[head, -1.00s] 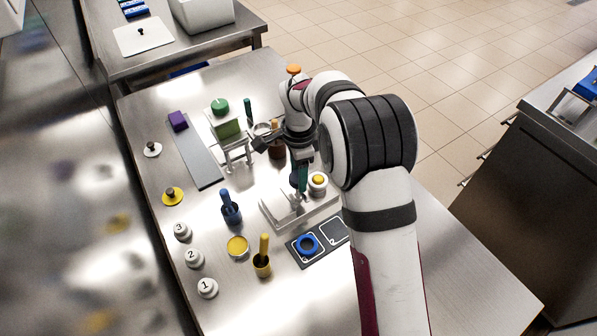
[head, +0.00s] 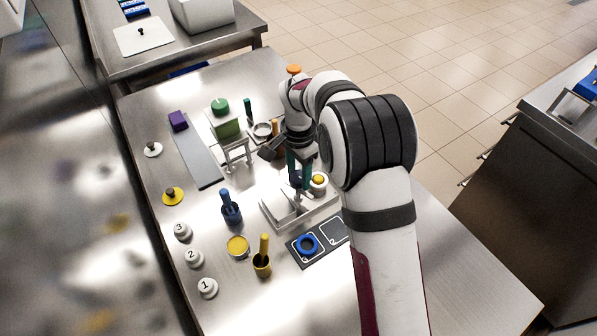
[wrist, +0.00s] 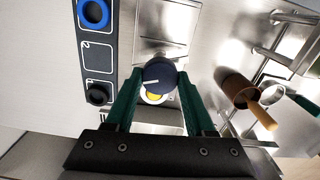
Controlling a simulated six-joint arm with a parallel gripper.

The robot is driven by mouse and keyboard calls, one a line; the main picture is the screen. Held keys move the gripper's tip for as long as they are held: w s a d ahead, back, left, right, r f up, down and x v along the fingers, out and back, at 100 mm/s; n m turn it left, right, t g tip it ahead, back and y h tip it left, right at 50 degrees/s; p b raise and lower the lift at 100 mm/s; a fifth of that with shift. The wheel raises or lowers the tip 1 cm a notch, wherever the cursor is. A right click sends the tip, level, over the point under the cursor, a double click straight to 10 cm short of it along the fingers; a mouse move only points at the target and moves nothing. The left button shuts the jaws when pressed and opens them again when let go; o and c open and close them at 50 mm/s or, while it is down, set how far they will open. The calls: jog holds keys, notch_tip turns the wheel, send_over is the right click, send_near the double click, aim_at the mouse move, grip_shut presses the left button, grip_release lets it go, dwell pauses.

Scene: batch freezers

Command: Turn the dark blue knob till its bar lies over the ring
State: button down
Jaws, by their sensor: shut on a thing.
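The dark blue knob (wrist: 159,72) sits between the green fingers of my gripper (wrist: 159,78) in the wrist view. My gripper is shut on it. A short pale bar (wrist: 151,82) on the knob's top points left and slightly down in that view. In the head view my gripper (head: 298,180) reaches down to the knob, which is mostly hidden by the fingers, at the pale metal fixture (head: 272,212). A ring mark beside the knob cannot be made out; the fingers cover part of its surroundings.
A yellow button (head: 319,180) with a pale surround is close beside the knob. A dark tray (head: 300,262) holds a blue ring-shaped piece (head: 307,243). A blue-handled item (head: 230,208) and a yellow-handled cup (head: 262,262) stand left and in front.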

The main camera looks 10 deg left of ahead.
jog(key=n, duration=1.3)
jog(key=shift+n, duration=0.6)
jog(key=shift+c, duration=1.3)
grip_release()
jog(key=shift+r, duration=0.1)
notch_tip(320, 180, up, 16)
